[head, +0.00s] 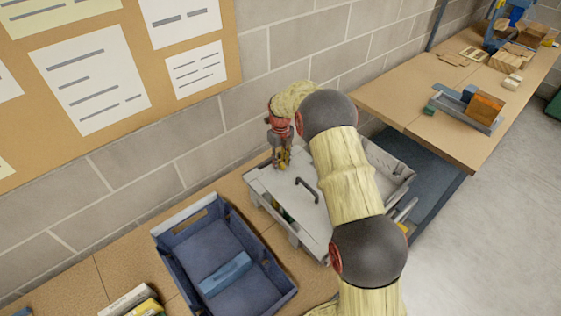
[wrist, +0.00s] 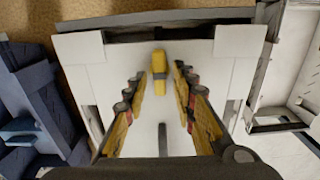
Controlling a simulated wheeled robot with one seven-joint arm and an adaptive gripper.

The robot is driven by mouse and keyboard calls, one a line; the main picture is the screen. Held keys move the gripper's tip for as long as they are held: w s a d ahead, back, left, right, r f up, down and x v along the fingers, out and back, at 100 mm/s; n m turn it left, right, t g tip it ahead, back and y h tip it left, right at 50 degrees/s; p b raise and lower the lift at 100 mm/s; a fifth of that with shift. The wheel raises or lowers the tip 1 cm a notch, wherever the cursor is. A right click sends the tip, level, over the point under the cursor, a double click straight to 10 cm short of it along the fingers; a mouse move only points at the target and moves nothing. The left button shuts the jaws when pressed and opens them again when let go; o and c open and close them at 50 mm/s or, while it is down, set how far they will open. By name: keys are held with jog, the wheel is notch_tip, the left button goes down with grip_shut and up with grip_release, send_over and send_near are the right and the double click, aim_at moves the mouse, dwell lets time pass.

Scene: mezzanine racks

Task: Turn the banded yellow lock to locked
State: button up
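The banded yellow lock (wrist: 159,65) is a small yellow bar with a grey band across it, on the white top of a grey-white case or box (head: 294,209). In the wrist view it lies lengthwise, pointing up and down the picture. My gripper (wrist: 157,88) is open, with one finger on either side of the lock's line and clear gaps to both. The fingers do not touch the lock in that view. In the head view my gripper (head: 281,165) points down at the far left part of the white top; the lock there is mostly hidden by the fingers.
A dark handle (head: 307,190) stands on the white top. A blue bin (head: 213,253) with a light blue block sits to the left. A grey open tray (head: 393,170) is to the right. A block wall with a notice board (head: 228,45) rises close behind.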

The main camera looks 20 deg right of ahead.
jog(key=shift+r, duration=0.1)
notch_tip(320, 180, up, 12)
dwell(0.7)
dwell(0.4)
